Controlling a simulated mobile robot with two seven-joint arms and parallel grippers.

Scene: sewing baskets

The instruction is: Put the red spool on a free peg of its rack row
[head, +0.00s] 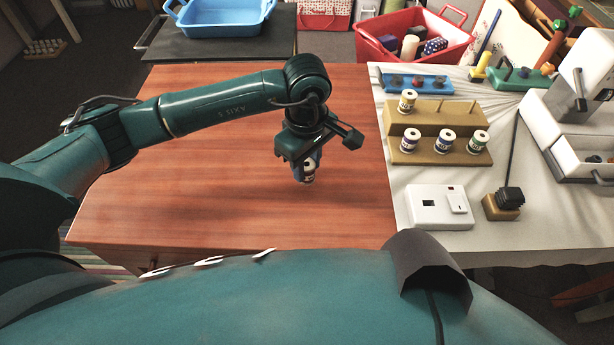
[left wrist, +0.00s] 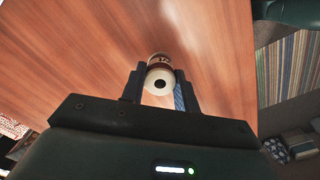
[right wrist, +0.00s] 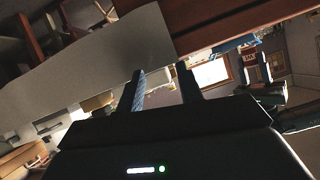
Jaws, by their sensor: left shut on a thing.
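My left gripper (head: 306,166) is shut on a spool (head: 308,173) above the brown wooden tabletop. In the left wrist view the spool (left wrist: 160,74) sits between the two fingers, its holed end toward the camera, with a reddish-brown band. The wooden rack (head: 425,157) stands on the white-covered table to the right, apart from the gripper. Its back row holds one spool (head: 407,100) at the left, with bare pegs (head: 443,106) to the right. Its front row holds three spools, including a purple-labelled one (head: 445,140). My right gripper (right wrist: 162,88) is open and empty.
A blue tray (head: 418,82) with dark round items lies behind the rack. A white sewing machine (head: 570,110) is at the right. The brown tabletop (head: 220,190) is clear.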

